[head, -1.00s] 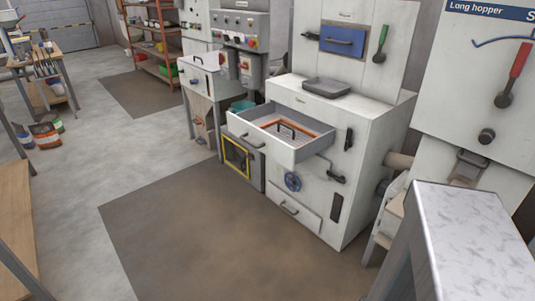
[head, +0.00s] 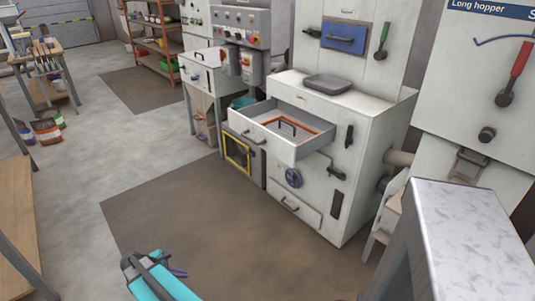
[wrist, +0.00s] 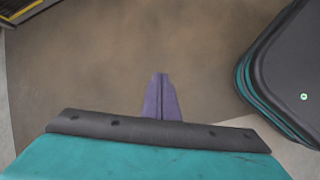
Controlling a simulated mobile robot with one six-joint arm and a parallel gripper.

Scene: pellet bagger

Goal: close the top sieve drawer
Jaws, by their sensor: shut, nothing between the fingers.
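The top sieve drawer (head: 259,141) is pulled out of the white machine (head: 345,180), and its front stands well forward of the cabinet face. It has a dark handle on its front. An orange-framed sieve with a black handle (head: 287,127) lies inside it. My gripper (head: 178,272) is low at the bottom of the head view, over the brown mat, in front of the machine and well apart from the drawer. In the wrist view its purple fingers (wrist: 162,80) are together and empty, pointing at the bare mat. The drawer does not show in the wrist view.
The brown mat (head: 190,225) in front of the machine is clear. A grey tray (head: 326,84) rests on the machine top. A grey post with a pale top (head: 465,220) stands at right.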

